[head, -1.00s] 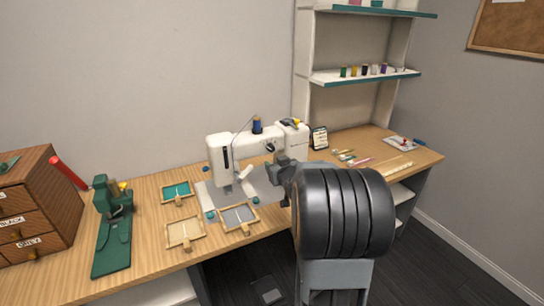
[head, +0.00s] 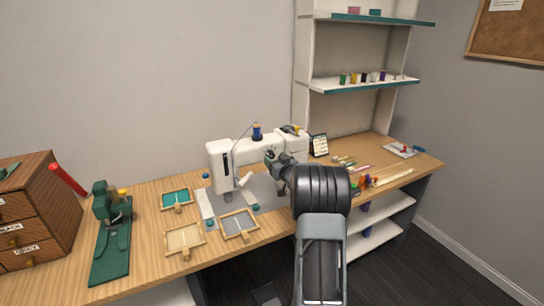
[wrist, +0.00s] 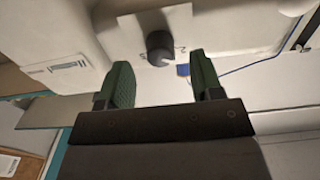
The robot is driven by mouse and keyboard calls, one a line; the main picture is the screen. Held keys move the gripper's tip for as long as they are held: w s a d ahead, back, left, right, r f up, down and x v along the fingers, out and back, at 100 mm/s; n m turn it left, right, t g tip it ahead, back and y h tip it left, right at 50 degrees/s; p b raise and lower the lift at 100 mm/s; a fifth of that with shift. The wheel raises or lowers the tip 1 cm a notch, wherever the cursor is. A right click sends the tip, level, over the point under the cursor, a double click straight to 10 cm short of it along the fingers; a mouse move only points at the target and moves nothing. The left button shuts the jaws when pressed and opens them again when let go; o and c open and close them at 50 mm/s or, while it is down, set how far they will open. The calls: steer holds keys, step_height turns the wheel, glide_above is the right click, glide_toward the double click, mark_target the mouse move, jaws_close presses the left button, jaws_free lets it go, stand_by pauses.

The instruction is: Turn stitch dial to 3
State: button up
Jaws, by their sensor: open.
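The white sewing machine (head: 219,165) stands on the wooden table in the head view. In the wrist view its stitch dial (wrist: 159,47) is a dark round knob on the machine's white face (wrist: 215,30). Small marks are printed beside the dial, too blurred to read in full. My gripper (wrist: 160,80) is open, with its two green fingers apart below the dial, one to each side of it. The dial is not between closed fingers, and I see no contact. In the head view my arm hides the dial and most of my gripper (head: 274,162).
Small framed trays (head: 185,253) lie in front of the machine. A green press-like tool (head: 110,255) and a wooden drawer box (head: 40,235) stand at the left. A small tablet-like stand (head: 319,145) is right of the machine. Pencils and a ruler (head: 394,178) lie on the right.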

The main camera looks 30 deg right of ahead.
mark_target(272, 156)
steer(key=shift+w+d, duration=0.2)
steer(key=shift+w, duration=1.4)
steer(key=c, duration=0.9)
